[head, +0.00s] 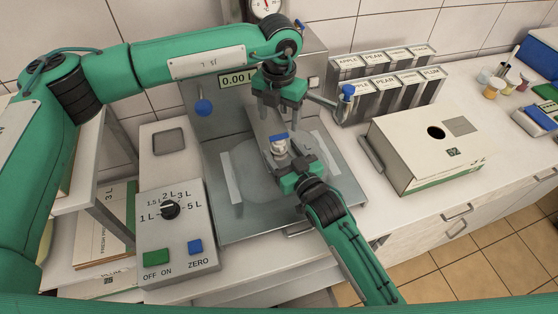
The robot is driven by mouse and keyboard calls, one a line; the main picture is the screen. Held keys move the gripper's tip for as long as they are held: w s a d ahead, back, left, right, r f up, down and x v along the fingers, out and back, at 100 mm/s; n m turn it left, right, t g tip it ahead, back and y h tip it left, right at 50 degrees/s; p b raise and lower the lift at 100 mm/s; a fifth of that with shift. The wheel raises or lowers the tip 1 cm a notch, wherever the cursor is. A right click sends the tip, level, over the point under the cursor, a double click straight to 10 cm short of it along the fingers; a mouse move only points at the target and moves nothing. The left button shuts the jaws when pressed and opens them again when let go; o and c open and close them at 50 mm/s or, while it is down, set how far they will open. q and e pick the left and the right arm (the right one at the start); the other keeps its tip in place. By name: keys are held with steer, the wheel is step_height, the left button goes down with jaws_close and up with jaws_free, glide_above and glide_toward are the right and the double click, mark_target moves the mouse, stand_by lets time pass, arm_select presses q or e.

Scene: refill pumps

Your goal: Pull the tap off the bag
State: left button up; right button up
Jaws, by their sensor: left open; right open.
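A small white tap with a blue top (279,146) sits over the metal filling tray, between my two grippers. A pale grey, flat shape that looks like the bag (243,172) lies on the tray below and left of it. My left gripper (272,116) is open just above the tap, pointing down. My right gripper (284,164) is open just below the tap in the picture, its fingers reaching towards it. I cannot tell whether either gripper touches the tap. The joint between tap and bag is hidden by the grippers.
The control box (169,225) with a dial and buttons stands left of the metal tray (268,222). An open-holed carton (418,154) stands to the right. Labelled boxes (385,82) line the back.

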mark_target(279, 136)
steer(key=c, duration=1.4)
arm_select(q)
steer(key=shift+c, duration=0.8)
arm_select(e)
jaws_close()
arm_select(q)
step_height(279, 136, up, 2)
steer(key=m, duration=0.4)
steer(key=shift+r+m, duration=0.15)
steer(key=shift+m, duration=0.15)
step_height(279, 136, down, 10)
steer(key=m, duration=0.4)
steer(key=c, duration=1.2)
steer(key=shift+c, duration=0.2)
